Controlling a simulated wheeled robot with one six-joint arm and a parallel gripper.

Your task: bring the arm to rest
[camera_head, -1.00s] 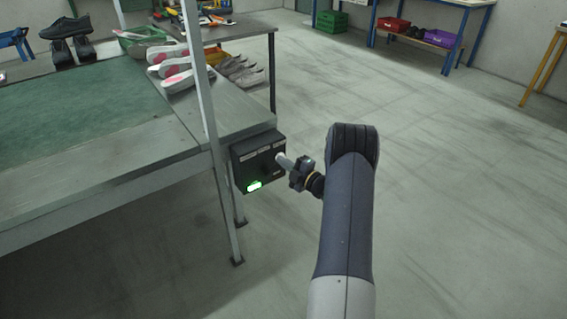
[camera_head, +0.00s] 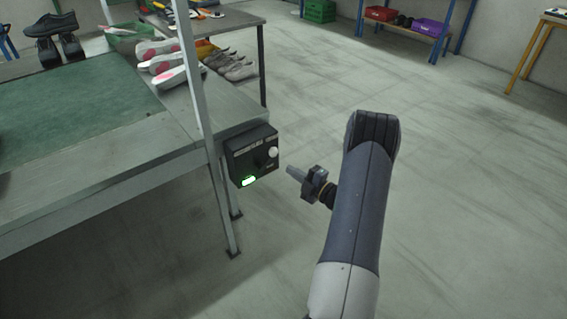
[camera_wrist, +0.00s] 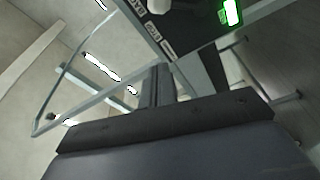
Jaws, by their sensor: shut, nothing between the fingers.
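My gripper (camera_head: 290,171) is shut and empty in the head view. It points left toward a black control box (camera_head: 250,160) on the table's post, with a small gap between them. The box has a lit green display and a pale round knob (camera_head: 273,152). In the wrist view the box shows at the top (camera_wrist: 185,22), with the green light at its right. My gripper's dark body (camera_wrist: 180,122) fills the lower part of the wrist view.
A work table (camera_head: 150,142) with a green mat stands at the left, with a metal post (camera_head: 194,75) at its corner. Several shoes and soles lie on it. A shelf with a purple bin (camera_head: 431,27) is at the back. The floor at the right is clear.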

